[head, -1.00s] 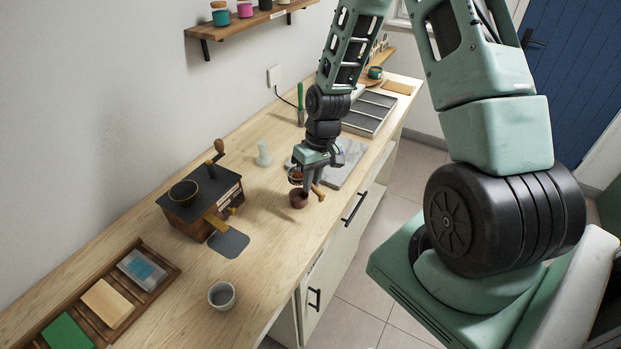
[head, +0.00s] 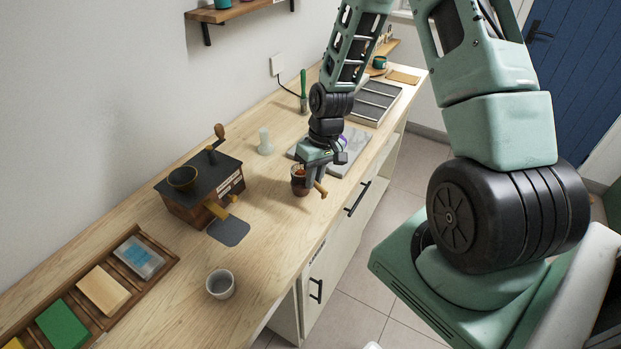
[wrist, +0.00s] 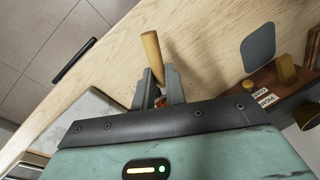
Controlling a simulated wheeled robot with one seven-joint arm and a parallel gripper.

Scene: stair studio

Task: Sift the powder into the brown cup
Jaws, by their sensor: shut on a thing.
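My gripper (head: 316,177) is shut on the sieve's wooden handle (head: 320,189); the handle (wrist: 151,50) also sticks out past the fingers in the wrist view. The sieve (head: 298,170) shows orange-brown powder at its top and is partly hidden by my gripper. The brown cup (head: 300,189) stands upright on the counter directly below the sieve. Sieve and cup overlap in the head view, so I cannot tell whether they touch. The inside of the cup is hidden.
A dark grinder (head: 203,185) with a crank stands left, with a grey mat (head: 229,231) before it. A pale cup (head: 221,284) stands near the front edge. A grey slab (head: 353,148) lies behind my gripper, a small translucent bottle (head: 264,141) beside it. A wooden tray (head: 170,268) lies lower left.

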